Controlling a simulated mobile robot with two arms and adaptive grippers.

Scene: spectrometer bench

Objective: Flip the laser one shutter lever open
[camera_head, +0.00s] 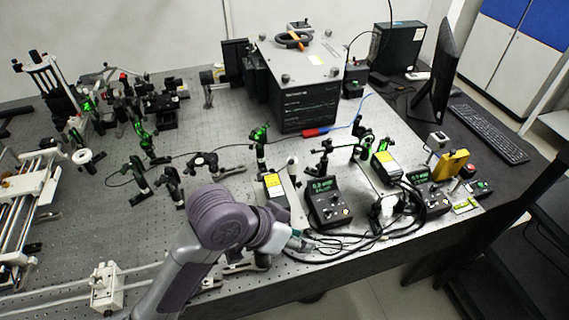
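A small laser box with a yellow label (275,184) stands on the perforated optical bench (235,160), just beyond my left wrist. A second box with a yellow label (385,166) stands further right. I cannot tell which is laser one, and I cannot make out a shutter lever on either. My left gripper (298,243) is low over the bench's front part, nearer to me than the first laser box and beside black cables. Its fingers are small and partly hidden by the wrist, so their opening is unclear. My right gripper is not in view.
Two black controllers with green displays stand on the bench, one right of my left wrist (328,203), one further right (428,190). Black cables (375,236) loop along the front edge. Optical mounts and a large instrument box (303,75) stand behind. A monitor (436,75) and keyboard (489,132) are at right.

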